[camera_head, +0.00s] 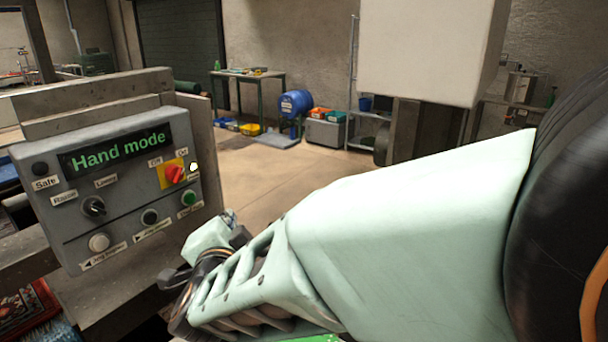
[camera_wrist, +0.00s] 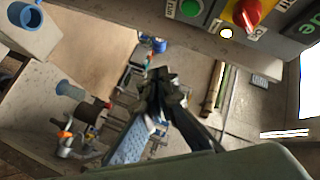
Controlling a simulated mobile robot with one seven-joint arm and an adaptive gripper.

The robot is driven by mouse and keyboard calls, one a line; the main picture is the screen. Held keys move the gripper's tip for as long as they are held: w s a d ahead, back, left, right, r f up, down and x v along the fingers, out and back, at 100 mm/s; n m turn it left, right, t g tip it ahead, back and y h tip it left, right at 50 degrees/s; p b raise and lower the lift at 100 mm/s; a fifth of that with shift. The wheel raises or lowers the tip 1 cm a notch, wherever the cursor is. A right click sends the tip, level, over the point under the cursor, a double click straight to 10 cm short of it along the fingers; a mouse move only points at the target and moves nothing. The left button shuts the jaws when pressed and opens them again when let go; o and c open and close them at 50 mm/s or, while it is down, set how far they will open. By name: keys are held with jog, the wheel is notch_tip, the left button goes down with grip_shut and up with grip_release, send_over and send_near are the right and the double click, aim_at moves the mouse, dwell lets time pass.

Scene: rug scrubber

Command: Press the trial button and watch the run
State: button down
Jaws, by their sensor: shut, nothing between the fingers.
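A grey control panel (camera_head: 115,195) stands at the left with a display (camera_head: 118,151) reading "Hand mode" in green. A green button (camera_head: 188,198) is at its lower right; in the wrist view the green button (camera_wrist: 190,8) has a label ending in "run". A red rotary switch (camera_head: 174,173) sits on a yellow plate, with a small bright white spot beside it. My gripper (camera_wrist: 160,74) is shut and empty, apart from the panel in the wrist view. In the head view my arm partly hides it, below and right of the panel.
The panel also has a black knob (camera_head: 93,206), a white button (camera_head: 99,242) and a dark button (camera_head: 150,216). A patterned rug (camera_head: 28,308) lies at the lower left. A blue barrel (camera_head: 296,103) and a table (camera_head: 248,76) stand at the back. The floor between is clear.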

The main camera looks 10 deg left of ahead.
aim_at(190, 198)
jog(key=shift+a, duration=0.15)
jog(key=shift+w+a+p, duration=0.3)
jog(key=shift+w+a, duration=0.4)
jog(key=shift+a, duration=0.6)
jog(key=shift+w+a+p, duration=0.25)
jog(key=shift+w+a, duration=0.4)
jog(key=shift+a, duration=0.6)
jog(key=shift+w+a+p, duration=0.3)
jog(key=shift+w+a, duration=0.4)
jog(key=shift+a, duration=0.6)
jog(key=shift+w+a, duration=0.15)
jog(key=shift+a, duration=0.2)
